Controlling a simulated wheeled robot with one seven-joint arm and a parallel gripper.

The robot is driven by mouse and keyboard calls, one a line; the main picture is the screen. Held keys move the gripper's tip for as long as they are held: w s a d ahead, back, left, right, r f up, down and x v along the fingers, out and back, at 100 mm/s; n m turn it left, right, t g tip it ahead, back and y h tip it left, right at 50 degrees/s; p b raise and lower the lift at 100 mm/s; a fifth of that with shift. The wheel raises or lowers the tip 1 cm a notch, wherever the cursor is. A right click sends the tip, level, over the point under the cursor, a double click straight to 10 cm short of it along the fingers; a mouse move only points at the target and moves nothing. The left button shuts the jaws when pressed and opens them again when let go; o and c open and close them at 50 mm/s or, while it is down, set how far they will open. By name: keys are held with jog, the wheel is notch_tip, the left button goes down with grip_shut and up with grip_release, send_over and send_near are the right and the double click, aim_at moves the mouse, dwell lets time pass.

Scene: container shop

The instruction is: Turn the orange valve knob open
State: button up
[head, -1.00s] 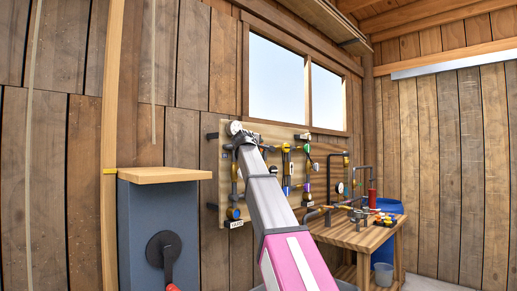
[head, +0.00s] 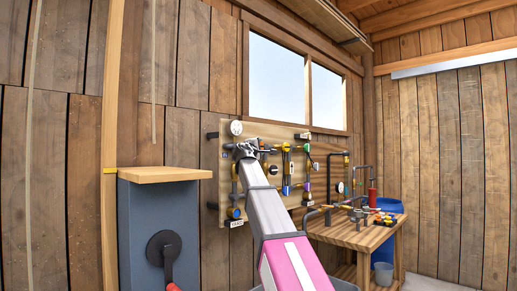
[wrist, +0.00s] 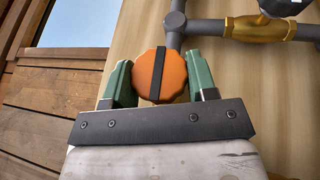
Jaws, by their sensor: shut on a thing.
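The orange valve knob (wrist: 160,75) is round with a scalloped rim and a black stripe across its face. In the wrist view the stripe runs nearly upright. My gripper (wrist: 162,88) has its two green fingers on either side of the knob and is shut on it. In the head view my gripper (head: 245,149) is at the left part of the pipe board (head: 207,190), and the knob is hidden behind it. A grey pipe (wrist: 176,30) runs up from behind the knob.
A brass fitting (wrist: 258,29) sits on the pipe right of the knob. A round gauge (head: 236,128) is just above my gripper in the head view. A wooden table (head: 350,238) with pipe parts stands at right, a blue-grey cabinet (head: 140,230) at left.

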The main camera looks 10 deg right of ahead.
jog(key=o, duration=0.9)
jog(key=shift+s, duration=0.1)
jog(key=v, duration=1)
jog(key=shift+s+a+f, duration=0.1)
jog(key=shift+s+a, duration=0.1)
jog(key=shift+s, duration=0.05)
jog(key=shift+s, duration=0.1)
